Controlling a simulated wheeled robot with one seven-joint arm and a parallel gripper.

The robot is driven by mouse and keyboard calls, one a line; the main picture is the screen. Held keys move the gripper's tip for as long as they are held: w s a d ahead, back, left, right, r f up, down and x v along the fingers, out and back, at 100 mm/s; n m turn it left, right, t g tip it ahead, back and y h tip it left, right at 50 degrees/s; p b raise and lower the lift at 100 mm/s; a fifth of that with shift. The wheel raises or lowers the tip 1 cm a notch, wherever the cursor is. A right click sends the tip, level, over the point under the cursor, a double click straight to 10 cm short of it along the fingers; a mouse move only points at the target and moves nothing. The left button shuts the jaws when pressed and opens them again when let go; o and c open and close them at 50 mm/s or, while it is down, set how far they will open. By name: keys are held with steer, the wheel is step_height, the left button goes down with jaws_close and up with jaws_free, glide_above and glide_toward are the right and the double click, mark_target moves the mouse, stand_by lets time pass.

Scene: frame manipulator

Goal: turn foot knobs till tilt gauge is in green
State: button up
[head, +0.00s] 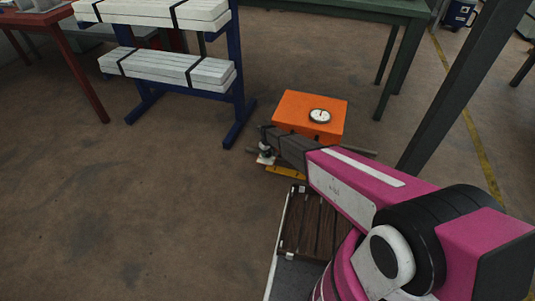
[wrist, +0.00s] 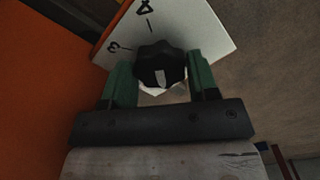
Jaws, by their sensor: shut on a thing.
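The tilt gauge (head: 320,116) is a small round white dial on top of an orange box (head: 305,103) in the head view. Its needle and any green zone are too small to read. In the wrist view a black lobed foot knob (wrist: 161,62) with a pale pointer mark stands over a white plate (wrist: 205,32) marked 3 and 4. My gripper (wrist: 160,68) has its two green fingers on either side of this knob, shut on it. In the head view my gripper is at the box's near left corner, largely hidden by my arm. Other foot knobs are not clearly visible.
A blue rack (head: 238,95) with white bundled boards stands behind left of the box. A green table (head: 385,8) is behind, and a dark slanted post (head: 465,85) rises at right. A red table (head: 75,40) is far left. The floor at left is clear.

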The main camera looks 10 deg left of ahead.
mark_target(267, 154)
steer(key=shift+n, duration=0.6)
steer(key=o, duration=0.9)
steer(key=shift+r, duration=0.1)
step_height(267, 154, up, 11)
steer(key=shift+f, duration=0.15)
steer(key=shift+s, duration=0.15)
